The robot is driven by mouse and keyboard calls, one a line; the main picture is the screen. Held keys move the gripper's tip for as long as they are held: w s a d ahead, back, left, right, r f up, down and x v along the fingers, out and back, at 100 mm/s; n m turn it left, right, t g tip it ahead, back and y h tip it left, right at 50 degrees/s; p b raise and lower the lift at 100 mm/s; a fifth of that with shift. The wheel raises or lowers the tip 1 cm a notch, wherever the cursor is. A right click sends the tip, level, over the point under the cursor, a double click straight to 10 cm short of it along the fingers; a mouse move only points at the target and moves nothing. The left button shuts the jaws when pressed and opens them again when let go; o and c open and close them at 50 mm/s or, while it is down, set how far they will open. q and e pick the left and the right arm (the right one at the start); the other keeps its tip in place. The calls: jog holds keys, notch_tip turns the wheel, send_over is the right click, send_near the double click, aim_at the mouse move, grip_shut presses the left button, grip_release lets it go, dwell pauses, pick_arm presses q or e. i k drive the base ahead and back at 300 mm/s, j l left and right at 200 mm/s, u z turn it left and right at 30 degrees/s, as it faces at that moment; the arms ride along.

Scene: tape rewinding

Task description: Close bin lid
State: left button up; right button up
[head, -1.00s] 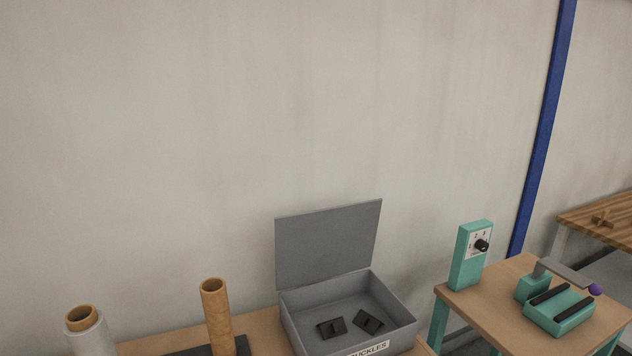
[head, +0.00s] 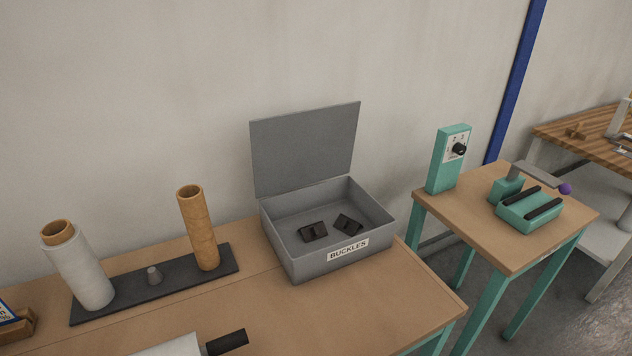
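The grey bin (head: 305,265) labelled BUCKLES stands on the wooden table near its back right part, close to the wall. Its grey lid (head: 303,150) is open and stands up at the back edge, leaning slightly. Inside the bin lie two black buckles, one at the left (head: 312,232) and one at the right (head: 348,223). Neither of my grippers shows in the head view.
A white object with a black end (head: 228,341) lies at the front. A teal-legged table (head: 480,232) stands to the right.

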aim_at(290, 151)
jog(key=l+u, duration=0.35)
jog(key=l, duration=0.2)
jog(key=l+u, duration=0.35)
jog(key=l, duration=0.2)
jog(key=i, duration=0.05)
